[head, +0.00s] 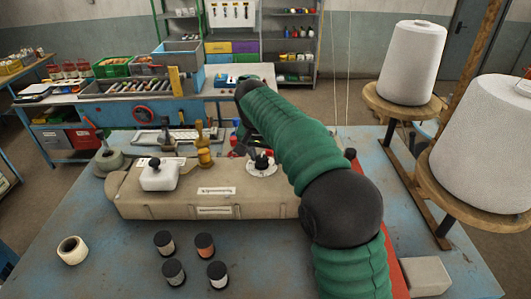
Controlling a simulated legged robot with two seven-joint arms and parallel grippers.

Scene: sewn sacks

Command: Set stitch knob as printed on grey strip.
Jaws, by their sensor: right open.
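A beige sewing machine body (140,196) lies across the blue table. My right arm, in a green sleeve, reaches in from the lower right and passes over that end. My right gripper (245,149) is open just left of and behind the knob, partly hidden by the arm; contact cannot be told. A pale printed strip (216,190) is on the machine's top and another label (214,211) on its front; the print is too small to read. My left gripper is out of view.
A white block with a black knob (159,174) and a brass post (205,157) stand on the machine. Large white thread cones (412,62) stand at right.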

